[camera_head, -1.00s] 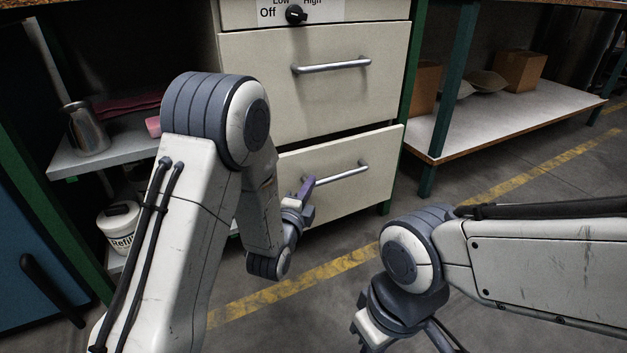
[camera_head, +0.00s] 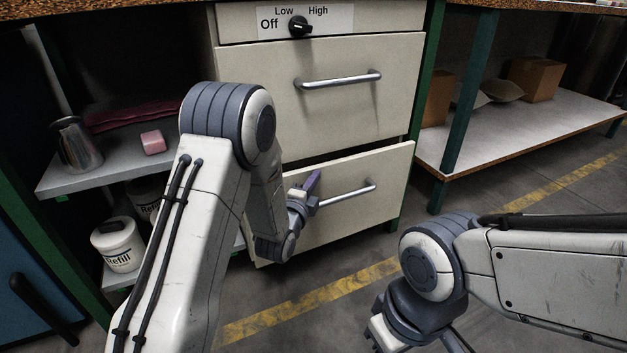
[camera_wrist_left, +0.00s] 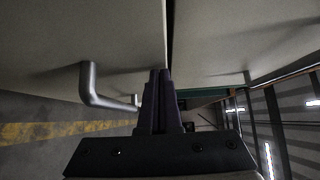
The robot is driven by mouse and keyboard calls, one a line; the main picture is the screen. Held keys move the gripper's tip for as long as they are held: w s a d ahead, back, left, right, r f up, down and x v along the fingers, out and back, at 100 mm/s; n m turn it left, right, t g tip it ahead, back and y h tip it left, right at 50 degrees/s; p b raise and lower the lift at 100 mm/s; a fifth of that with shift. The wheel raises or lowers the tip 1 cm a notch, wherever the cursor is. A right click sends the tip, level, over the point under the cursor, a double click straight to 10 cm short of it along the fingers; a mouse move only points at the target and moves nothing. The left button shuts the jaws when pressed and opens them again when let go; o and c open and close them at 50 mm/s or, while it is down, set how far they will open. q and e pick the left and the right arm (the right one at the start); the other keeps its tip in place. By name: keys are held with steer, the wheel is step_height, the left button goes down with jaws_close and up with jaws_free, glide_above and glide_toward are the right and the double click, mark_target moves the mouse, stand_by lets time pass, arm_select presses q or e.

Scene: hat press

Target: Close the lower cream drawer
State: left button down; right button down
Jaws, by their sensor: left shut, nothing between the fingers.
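The lower cream drawer (camera_head: 345,225) stands slightly open, with a dark gap above its front. Its silver bar handle (camera_head: 350,193) runs across the front. My left gripper (camera_head: 312,183) is shut and empty, with its tips at the drawer front by the left end of the handle. In the left wrist view the shut fingers (camera_wrist_left: 158,90) point at the drawer's edge beside the dark gap, with the handle (camera_wrist_left: 92,88) to their left. I cannot tell whether the tips touch the front. My right gripper (camera_head: 378,332) shows only partly at the bottom; its fingertips cannot be made out.
The upper cream drawer (camera_head: 345,110) is above, under a black knob (camera_head: 299,26). Left shelves hold a metal jug (camera_head: 76,145), a pink block (camera_head: 153,141) and a Refill tub (camera_head: 117,244). A low shelf (camera_head: 500,135) stands right. Floor with a yellow line (camera_head: 300,302) is open.

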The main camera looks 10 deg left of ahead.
mark_target(302, 175)
arm_select(q)
steer(key=shift+d, duration=0.1)
steer(key=w+a, duration=0.2)
steer(key=w, duration=0.1)
steer(key=shift+w+a, duration=0.25)
steer(key=shift+w+a+r, duration=0.1)
steer(key=shift+w+a, duration=0.15)
